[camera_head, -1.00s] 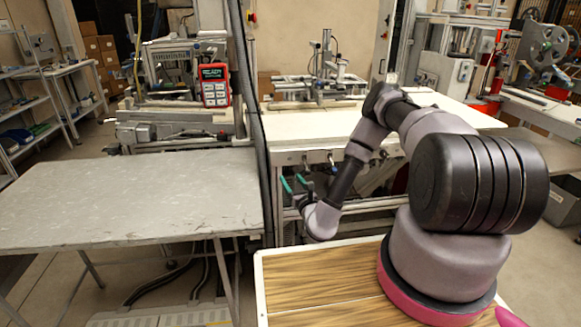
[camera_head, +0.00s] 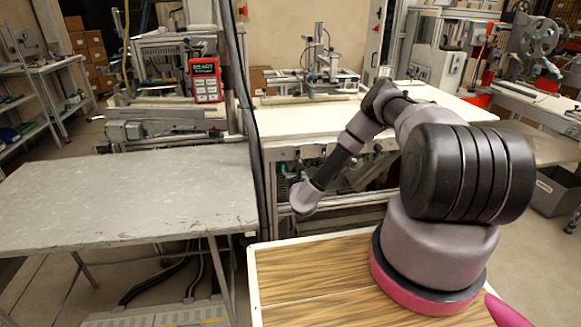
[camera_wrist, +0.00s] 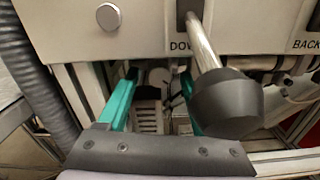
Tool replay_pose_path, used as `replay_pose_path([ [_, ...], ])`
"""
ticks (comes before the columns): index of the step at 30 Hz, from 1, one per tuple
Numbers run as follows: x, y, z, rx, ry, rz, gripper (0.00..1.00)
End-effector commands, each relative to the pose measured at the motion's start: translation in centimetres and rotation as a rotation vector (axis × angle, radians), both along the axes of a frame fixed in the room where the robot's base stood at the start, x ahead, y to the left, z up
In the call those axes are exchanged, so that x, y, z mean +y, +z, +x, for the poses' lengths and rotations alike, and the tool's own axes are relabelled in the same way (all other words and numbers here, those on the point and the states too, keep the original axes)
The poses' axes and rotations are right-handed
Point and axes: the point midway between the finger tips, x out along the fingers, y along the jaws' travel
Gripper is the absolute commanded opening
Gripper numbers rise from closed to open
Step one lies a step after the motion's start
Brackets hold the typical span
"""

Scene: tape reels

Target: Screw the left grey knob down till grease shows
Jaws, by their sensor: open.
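In the wrist view, a small round grey knob (camera_wrist: 109,17) sits on a pale panel (camera_wrist: 60,30) at upper left. A metal lever with a thick black end (camera_wrist: 225,102) sticks out of the same panel on the right, beside partly covered lettering starting "DOW". My gripper (camera_wrist: 158,76) is open, with its two teal fingers apart and nothing between them. The fingers point below the panel, the left one beneath the grey knob; the black lever end hides part of the right one. I see no grease.
A dark ribbed hose (camera_wrist: 42,75) runs down the left of the wrist view. In the head view, the white bench (camera_head: 400,118) carries a metal fixture (camera_head: 315,80). A bare grey table (camera_head: 120,195) stands left, and a black upright cable (camera_head: 247,110) hangs between them.

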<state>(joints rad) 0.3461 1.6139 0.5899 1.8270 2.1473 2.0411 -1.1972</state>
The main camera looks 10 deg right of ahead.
Motion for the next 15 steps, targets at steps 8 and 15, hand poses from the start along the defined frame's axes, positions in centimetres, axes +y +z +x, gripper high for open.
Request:
replay_pose_path([
  [8, 0.00, -0.02, 0.26, 0.001, 0.000, 0.001, 0.67],
  [15, 0.02, -0.02, 0.23, 0.001, 0.001, 0.000, 0.00],
])
